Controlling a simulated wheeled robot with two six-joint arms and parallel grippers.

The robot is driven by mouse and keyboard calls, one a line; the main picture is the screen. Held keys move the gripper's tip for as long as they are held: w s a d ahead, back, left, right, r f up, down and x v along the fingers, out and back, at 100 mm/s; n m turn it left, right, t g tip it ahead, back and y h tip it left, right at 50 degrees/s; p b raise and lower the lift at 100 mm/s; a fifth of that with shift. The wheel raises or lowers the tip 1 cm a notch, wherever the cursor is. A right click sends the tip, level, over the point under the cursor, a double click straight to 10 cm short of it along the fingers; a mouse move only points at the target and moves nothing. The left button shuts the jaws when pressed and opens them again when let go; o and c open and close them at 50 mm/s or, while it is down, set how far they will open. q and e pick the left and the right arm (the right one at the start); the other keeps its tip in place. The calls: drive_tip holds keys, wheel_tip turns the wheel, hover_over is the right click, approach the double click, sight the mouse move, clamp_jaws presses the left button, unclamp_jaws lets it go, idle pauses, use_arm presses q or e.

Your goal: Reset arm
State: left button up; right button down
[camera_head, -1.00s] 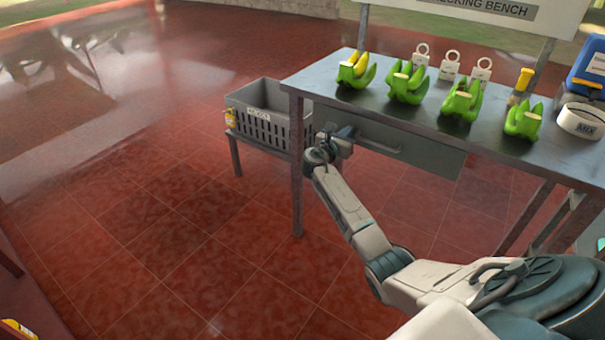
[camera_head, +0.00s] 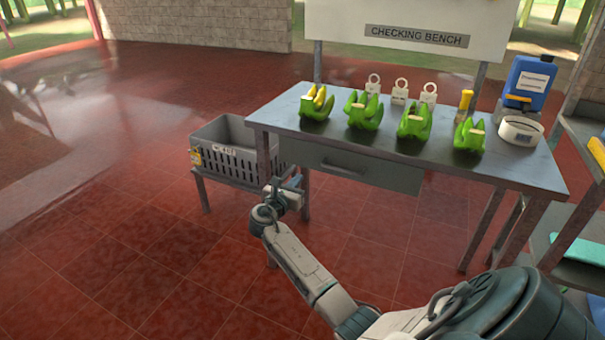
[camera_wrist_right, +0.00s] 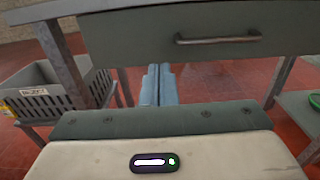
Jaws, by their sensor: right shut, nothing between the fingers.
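My right gripper (camera_head: 292,190) is in front of the bench, low near its left front leg and to the right of the grey crate (camera_head: 224,135). In the right wrist view its two blue-grey fingers (camera_wrist_right: 158,85) are together with nothing between them. They point towards the space under the bench drawer (camera_wrist_right: 215,38) and appear apart from it. My left gripper is in neither view.
The checking bench (camera_head: 290,122) carries several banana hands: one partly yellow (camera_head: 317,102), the others green (camera_head: 414,120). White tags, a white tape roll (camera_head: 520,130) and a blue container (camera_head: 528,82) stand behind or right. A shelf (camera_head: 575,250) is at right. Red floor at left is clear.

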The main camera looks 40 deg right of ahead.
drive_tip(key=shift+s+a+f, duration=0.1)
drive_tip(key=shift+s+a, duration=0.2)
drive_tip(key=shift+a, duration=0.3)
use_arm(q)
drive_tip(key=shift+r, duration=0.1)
